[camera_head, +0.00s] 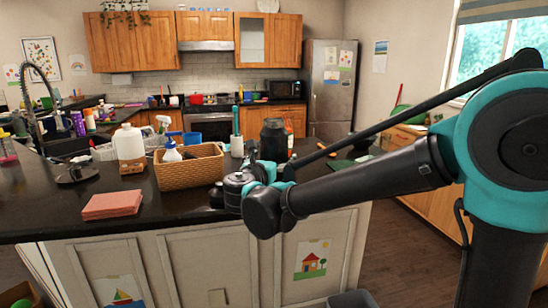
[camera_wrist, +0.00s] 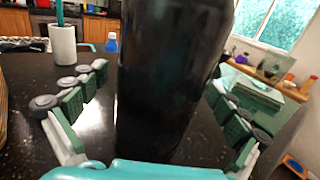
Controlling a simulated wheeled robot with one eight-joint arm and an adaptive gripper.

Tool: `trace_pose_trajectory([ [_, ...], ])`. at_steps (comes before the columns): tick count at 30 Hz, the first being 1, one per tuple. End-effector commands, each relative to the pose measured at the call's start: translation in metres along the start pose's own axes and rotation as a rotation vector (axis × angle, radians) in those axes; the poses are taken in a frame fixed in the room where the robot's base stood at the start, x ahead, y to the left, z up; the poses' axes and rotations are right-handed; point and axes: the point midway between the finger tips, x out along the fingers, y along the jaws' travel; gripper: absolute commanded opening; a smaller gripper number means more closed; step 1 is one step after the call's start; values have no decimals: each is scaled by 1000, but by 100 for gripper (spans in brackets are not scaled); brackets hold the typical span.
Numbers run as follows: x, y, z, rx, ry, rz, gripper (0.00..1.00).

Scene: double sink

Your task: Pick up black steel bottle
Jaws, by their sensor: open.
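The black steel bottle (camera_head: 273,141) stands upright on the dark counter in the head view, just beyond my gripper, with its lower part hidden. In the wrist view the black bottle (camera_wrist: 168,75) is large and close, filling the middle of the picture; its top is cut off and its base is hidden behind my wrist. My gripper (camera_wrist: 155,102) is open, with one padded finger to the left of the bottle and one to the right. Dark gaps of counter show between the bottle and both fingers. In the head view the fingers are mostly hidden.
A wicker basket (camera_head: 188,166) stands left of my gripper, with a white jug (camera_head: 130,148) and a stack of pink cloths (camera_head: 113,205) farther left. A white holder (camera_wrist: 62,46) with a teal handle and a small blue bottle (camera_wrist: 112,43) stand behind the left finger.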

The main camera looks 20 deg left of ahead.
Motion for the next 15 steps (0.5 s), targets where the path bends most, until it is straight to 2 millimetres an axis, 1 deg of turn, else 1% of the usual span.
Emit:
trace_pose_trajectory([
  [6,1,0,0,0,0,1,99],
  [8,1,0,0,0,0,1,92],
  [15,1,0,0,0,0,1,63],
])
